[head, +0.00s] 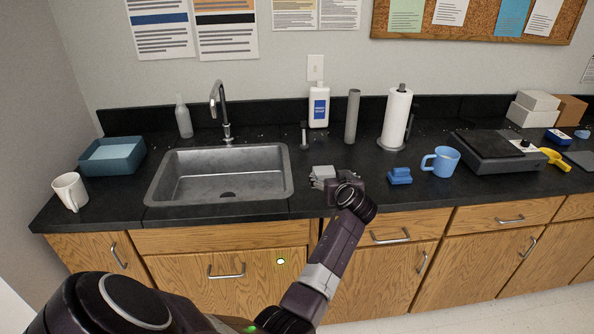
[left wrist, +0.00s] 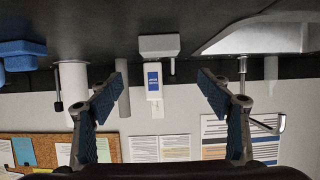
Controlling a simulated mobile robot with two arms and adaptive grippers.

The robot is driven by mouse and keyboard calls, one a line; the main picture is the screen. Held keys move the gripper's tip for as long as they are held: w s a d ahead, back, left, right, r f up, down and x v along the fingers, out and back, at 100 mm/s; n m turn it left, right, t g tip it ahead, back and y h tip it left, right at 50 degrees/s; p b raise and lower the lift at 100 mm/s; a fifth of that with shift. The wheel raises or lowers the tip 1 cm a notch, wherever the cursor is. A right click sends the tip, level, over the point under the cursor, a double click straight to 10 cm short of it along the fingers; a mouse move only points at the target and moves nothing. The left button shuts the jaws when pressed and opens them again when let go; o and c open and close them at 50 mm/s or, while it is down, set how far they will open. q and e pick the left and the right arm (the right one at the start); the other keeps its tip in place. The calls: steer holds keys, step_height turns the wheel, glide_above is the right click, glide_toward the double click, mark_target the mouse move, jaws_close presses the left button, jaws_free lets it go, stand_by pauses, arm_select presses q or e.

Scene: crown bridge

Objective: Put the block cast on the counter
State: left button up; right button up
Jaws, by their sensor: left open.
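A small grey block (head: 322,174), which looks like the block cast, rests on the black counter (head: 265,210) just right of the sink. In the left wrist view, which is upside down, the grey block (left wrist: 159,46) shows beyond the gap between the fingers. My left gripper (left wrist: 163,74) is open and empty, its two fingers spread to either side. In the head view the left gripper (head: 338,182) is close in front of the block and hides part of it; its fingertips cannot be made out there. My right gripper is not in view.
The sink (head: 165,175) lies to the left. A blue piece (head: 400,176) and a blue mug (head: 442,162) stand to the right. Behind are a white bottle (head: 319,106), a grey cylinder (head: 352,117) and a paper roll (head: 396,118). A hot plate (head: 490,150) stands farther right.

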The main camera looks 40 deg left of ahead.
arm_select(q)
steer(key=s+d+r+m+t+h, duration=0.25)
steer(key=d+m+t+h, duration=0.4)
steer(key=d, duration=0.85)
steer(key=s+d+f+m+g+h, duration=0.15)
steer(key=s+f, duration=0.25)
steer(key=f, duration=0.7)
steer(key=s+d+f+m+g, duration=0.1)
steer(key=s+d+f+g, duration=0.3)
steer(key=f, duration=0.7)
steer(key=s+d+f+m+h, duration=0.15)
steer(key=s+f, duration=0.35)
steer(key=f, duration=0.7)
steer(key=s+d+f+m+g, duration=0.15)
steer(key=s+f+g, duration=0.25)
steer(key=s+f, duration=1.45)
steer(key=s+f+g, duration=0.2)
steer(key=s+f, duration=0.1)
steer(key=s, duration=1)
steer(key=s+a+f+g, duration=0.1)
steer(key=s+f+g, duration=0.2)
steer(key=s, duration=1.1)
steer(key=shift+s+f+h, duration=0.25)
steer(key=shift+f+h, duration=0.1)
steer(key=shift+f, duration=0.25)
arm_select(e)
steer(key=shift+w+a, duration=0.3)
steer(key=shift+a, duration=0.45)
